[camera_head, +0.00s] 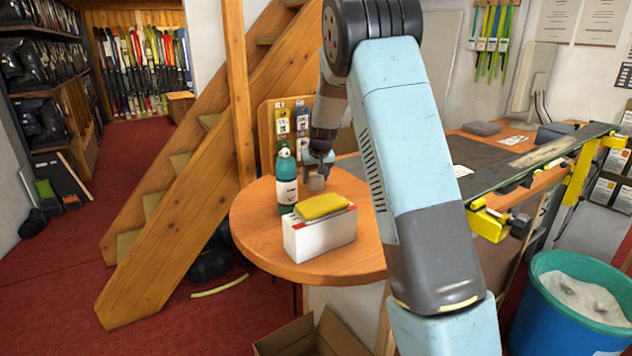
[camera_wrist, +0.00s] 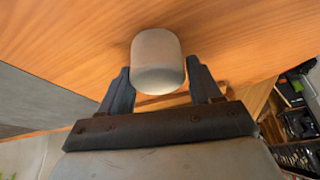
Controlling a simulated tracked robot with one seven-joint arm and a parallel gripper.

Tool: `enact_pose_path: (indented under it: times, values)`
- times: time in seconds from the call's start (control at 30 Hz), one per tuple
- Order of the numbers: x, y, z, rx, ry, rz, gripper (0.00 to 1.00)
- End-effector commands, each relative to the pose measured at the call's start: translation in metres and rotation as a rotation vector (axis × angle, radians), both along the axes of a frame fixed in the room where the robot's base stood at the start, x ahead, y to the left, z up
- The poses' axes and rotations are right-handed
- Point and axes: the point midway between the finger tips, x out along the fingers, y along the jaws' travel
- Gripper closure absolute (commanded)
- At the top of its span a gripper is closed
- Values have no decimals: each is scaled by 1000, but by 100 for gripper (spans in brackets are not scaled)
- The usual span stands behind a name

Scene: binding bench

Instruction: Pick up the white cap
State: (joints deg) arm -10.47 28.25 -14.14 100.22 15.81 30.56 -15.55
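The white cap is a small, off-white, rounded cylinder (camera_wrist: 158,62) in the wrist view. It lies between the two dark fingers of my gripper (camera_wrist: 159,78), which meet it on both sides, and its far end reaches past their tips. In the head view my gripper (camera_head: 317,172) is over the back of the round wooden table (camera_head: 262,238), with the small pale cap (camera_head: 316,183) at its tip. I cannot tell whether the cap touches the table.
A teal bottle (camera_head: 286,183) stands just left of my gripper. A white box (camera_head: 318,236) with a yellow sponge-like block (camera_head: 321,206) on it stands in front. A workbench (camera_head: 500,165) is at the right, and a blue bin (camera_head: 570,312) stands below it. The table's front left is clear.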

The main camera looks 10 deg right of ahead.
Motion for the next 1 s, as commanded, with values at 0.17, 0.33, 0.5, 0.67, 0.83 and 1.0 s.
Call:
enact_pose_path:
  times: [0.17, 0.33, 0.5, 0.67, 0.83, 1.0]
  values:
    - [0, 0, 0, 0, 0, 0, 56]
    - [0, 0, 0, 0, 0, 0, 71]
    - [0, 0, 1, 0, 0, 0, 71]
    - [1, 1, 15, 1, -3, 1, 71]
    - [0, 1, 45, 1, -3, 1, 71]
    - [0, 0, 75, 0, -3, 0, 71]
